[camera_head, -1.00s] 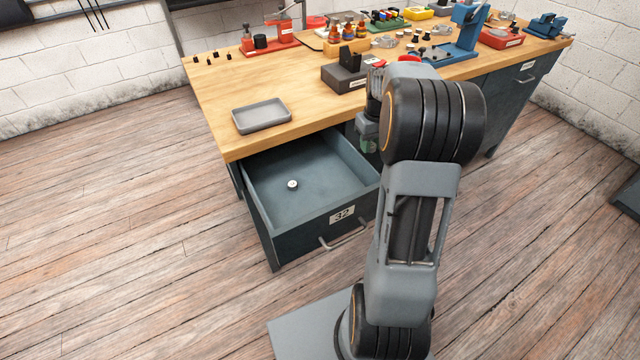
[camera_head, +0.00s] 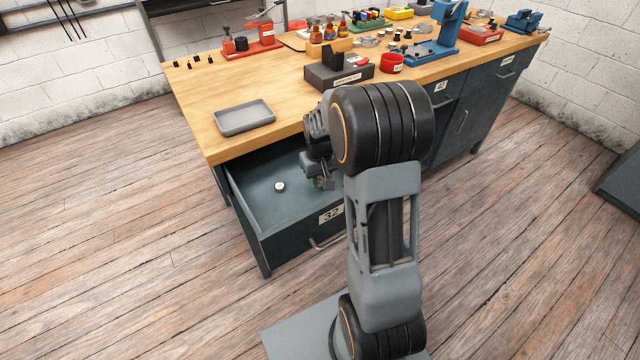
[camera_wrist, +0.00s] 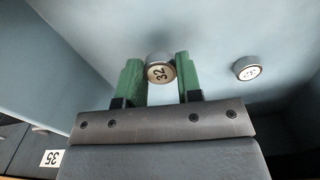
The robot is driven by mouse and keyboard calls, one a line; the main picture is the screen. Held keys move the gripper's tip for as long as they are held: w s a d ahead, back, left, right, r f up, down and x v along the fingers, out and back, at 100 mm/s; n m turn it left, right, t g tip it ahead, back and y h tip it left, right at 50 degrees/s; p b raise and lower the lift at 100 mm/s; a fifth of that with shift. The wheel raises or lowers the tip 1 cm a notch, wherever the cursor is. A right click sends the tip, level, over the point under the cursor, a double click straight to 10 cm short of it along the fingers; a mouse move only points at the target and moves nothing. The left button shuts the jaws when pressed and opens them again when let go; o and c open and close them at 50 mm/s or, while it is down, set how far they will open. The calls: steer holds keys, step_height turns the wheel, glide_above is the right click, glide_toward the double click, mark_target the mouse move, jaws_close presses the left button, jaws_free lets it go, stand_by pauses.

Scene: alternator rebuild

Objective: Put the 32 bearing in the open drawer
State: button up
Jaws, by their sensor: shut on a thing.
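The open drawer (camera_head: 262,205) has a blue-grey inside and a front label reading 32. My gripper (camera_head: 320,183) is over the right part of the drawer, partly hidden by my arm. In the wrist view my gripper's green fingers (camera_wrist: 160,82) are shut on a round metal bearing (camera_wrist: 159,72) marked 32. The drawer's inside fills the background there. I cannot tell how far the bearing is above the drawer floor. Another small round bearing (camera_head: 280,186) lies on the drawer floor, apart from the held one; it also shows in the wrist view (camera_wrist: 247,68), its mark unclear.
A grey tray (camera_head: 244,118) sits on the bench top (camera_head: 200,95) above the drawer. A dark block (camera_head: 338,72), a red cup (camera_head: 391,64) and a blue press (camera_head: 440,35) stand farther back. The drawer's left half is mostly clear.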

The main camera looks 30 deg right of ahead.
steer(key=shift+f, duration=1.2)
steer(key=shift+f, duration=0.15)
steer(key=shift+f+b, duration=0.1)
steer(key=shift+b, duration=0.2)
steer(key=o, duration=0.9)
steer(key=shift+o, duration=0.2)
